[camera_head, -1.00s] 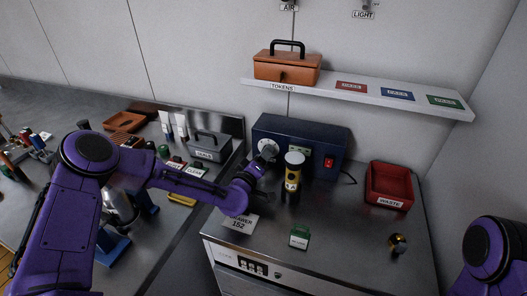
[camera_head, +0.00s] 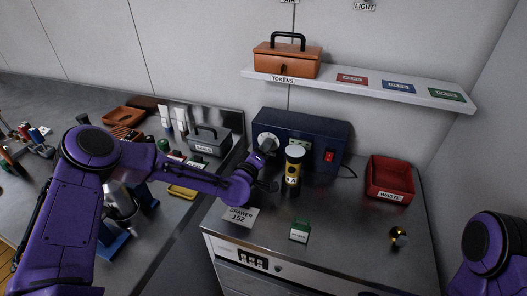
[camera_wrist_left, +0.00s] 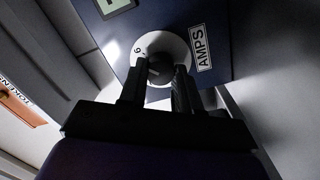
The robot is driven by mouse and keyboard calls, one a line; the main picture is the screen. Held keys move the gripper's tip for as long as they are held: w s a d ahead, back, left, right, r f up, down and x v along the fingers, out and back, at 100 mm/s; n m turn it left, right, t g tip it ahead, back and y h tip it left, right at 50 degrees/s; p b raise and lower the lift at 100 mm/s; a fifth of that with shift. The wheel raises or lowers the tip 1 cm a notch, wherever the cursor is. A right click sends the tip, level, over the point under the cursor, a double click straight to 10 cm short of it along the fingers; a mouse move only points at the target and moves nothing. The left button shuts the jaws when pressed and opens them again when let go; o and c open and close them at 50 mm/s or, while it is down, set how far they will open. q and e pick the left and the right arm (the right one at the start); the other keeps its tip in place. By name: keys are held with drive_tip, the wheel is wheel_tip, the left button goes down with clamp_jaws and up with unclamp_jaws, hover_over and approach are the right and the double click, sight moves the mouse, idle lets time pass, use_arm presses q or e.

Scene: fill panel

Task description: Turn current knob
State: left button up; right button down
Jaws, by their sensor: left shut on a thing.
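The current knob (camera_wrist_left: 158,70) is a dark grip on a round white dial (camera_wrist_left: 162,45) beside an AMPS label (camera_wrist_left: 202,47). It is on the front of the dark blue power box (camera_head: 310,131), where the dial also shows in the head view (camera_head: 266,141). My left gripper (camera_wrist_left: 160,82) has one finger on each side of the knob and is shut on it. In the head view the left gripper (camera_head: 262,165) is small and dark against the box. My right gripper is out of view; only part of its arm shows at the lower right.
A yellow and black cylinder (camera_head: 293,170) stands close to the right of my left gripper. A shelf (camera_head: 420,94) hangs above.

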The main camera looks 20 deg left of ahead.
use_arm(q)
drive_tip(key=n+b, duration=0.4)
drive_tip(key=b, duration=0.1)
drive_tip(key=n+b, duration=0.2)
drive_tip(key=b, duration=0.1)
drive_tip(key=shift+f+n+t, duration=0.3)
drive_tip(key=shift+f, duration=0.1)
drive_tip(key=shift+r+n+y+b, duration=0.15)
drive_tip(key=shift+n+y+b, duration=0.15)
drive_tip(key=shift+n+b, duration=1.15)
drive_tip(key=o, duration=1.1)
drive_tip(key=shift+c, duration=0.2)
